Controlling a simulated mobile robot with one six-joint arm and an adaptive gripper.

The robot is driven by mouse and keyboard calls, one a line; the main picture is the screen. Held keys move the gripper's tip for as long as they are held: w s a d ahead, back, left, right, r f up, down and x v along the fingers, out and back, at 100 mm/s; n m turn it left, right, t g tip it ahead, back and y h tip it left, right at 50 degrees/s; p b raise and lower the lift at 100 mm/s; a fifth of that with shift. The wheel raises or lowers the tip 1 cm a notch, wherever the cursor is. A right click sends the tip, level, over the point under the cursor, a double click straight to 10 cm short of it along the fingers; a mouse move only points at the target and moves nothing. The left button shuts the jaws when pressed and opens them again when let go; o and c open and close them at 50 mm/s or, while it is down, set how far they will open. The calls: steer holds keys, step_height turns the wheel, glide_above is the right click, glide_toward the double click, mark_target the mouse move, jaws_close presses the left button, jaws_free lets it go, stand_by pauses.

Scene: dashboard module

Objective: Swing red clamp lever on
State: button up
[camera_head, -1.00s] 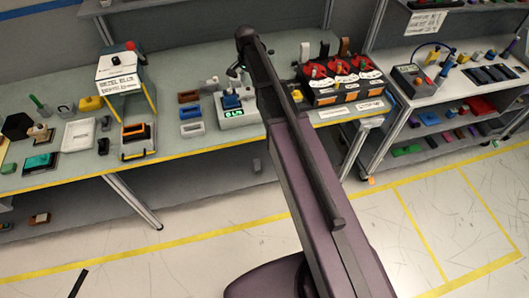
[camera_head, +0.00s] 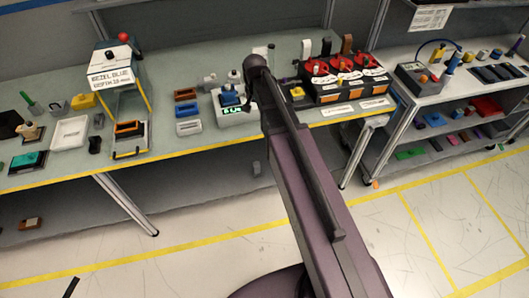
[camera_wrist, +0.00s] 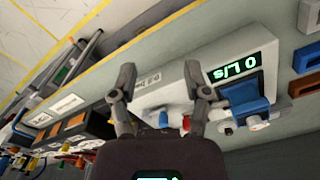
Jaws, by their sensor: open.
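A red ball-topped lever (camera_head: 123,37) stands up on the white-topped machine (camera_head: 112,58) at the left of the bench. Red handles (camera_head: 343,65) also sit in a row on a black and orange box (camera_head: 345,88) at the right. I cannot tell which is the clamp lever. My gripper (camera_wrist: 158,82) is open and empty in the wrist view, beside a white unit (camera_wrist: 180,90) with a green display and a blue block (camera_wrist: 245,98). In the head view my arm hides the gripper. No red lever lies between the fingers.
The white display unit (camera_head: 236,118) stands mid-bench, with brown and grey trays (camera_head: 187,110) to its left. A second bench (camera_head: 420,85) on the right holds a control box (camera_head: 419,78). The floor in front is clear, with yellow lines.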

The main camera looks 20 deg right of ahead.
steer(key=s+f+n+b, duration=0.4)
steer(key=s+f+b, duration=0.3)
steer(key=s, duration=0.4)
steer(key=shift+s+f, duration=0.35)
steer(key=shift+f, duration=0.2)
steer(key=shift+s, duration=0.1)
steer(key=s+n, duration=0.1)
steer(key=s, duration=0.2)
steer(key=shift+s+n, duration=0.25)
steer(key=shift+n, duration=0.15)
